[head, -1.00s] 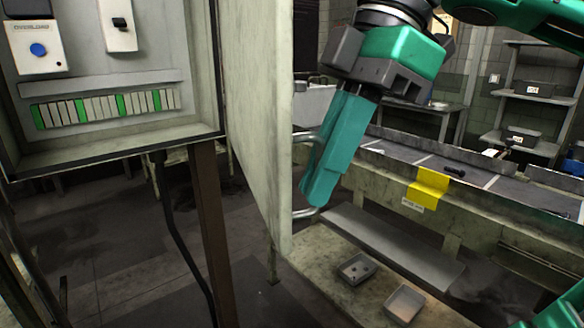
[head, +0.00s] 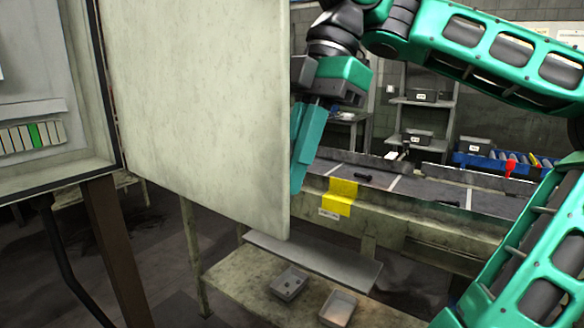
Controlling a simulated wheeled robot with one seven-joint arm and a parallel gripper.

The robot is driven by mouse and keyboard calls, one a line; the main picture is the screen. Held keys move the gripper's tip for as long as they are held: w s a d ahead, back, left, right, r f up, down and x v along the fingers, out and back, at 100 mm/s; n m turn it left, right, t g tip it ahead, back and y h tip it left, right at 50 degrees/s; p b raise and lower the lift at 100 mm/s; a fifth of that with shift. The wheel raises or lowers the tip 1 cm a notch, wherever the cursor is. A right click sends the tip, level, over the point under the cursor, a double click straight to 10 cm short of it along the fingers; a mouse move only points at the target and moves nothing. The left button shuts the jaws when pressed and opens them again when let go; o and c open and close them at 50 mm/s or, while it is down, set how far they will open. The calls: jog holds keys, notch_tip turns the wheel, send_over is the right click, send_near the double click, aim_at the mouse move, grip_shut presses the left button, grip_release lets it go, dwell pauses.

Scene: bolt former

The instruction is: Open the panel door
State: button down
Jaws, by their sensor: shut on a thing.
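The panel door (head: 195,110) stands swung open to the right of the electrical cabinet (head: 60,160), its pale, worn inner face toward me. Inside the cabinet a row of terminal blocks (head: 32,137) shows at the left edge. My gripper (head: 300,170) is at the door's right edge, with its teal fingers pointing down along the outer side. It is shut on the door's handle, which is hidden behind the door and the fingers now.
A conveyor bench (head: 420,200) with a yellow marker (head: 340,195) runs behind the door to the right. A low table (head: 235,275) below carries two small trays (head: 289,283). Shelves (head: 425,118) and a blue bin rack (head: 495,163) stand farther back.

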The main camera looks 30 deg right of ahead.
jog(key=shift+w+a+r, duration=0.15)
jog(key=shift+r, duration=0.05)
jog(key=c, duration=2)
grip_release()
jog(key=shift+w, duration=0.1)
jog(key=shift+c, duration=0.2)
jog(key=shift+o, duration=0.7)
jog(key=shift+w+a+f, duration=0.1)
jog(key=shift+w+f, duration=0.15)
jog(key=shift+w, duration=0.25)
jog(key=shift+s, duration=0.4)
jog(key=shift+r, duration=0.1)
jog(key=v, duration=1)
jog(key=shift+d+r, duration=0.25)
jog(key=shift+d, duration=0.1)
jog(key=shift+w+f, duration=0.1)
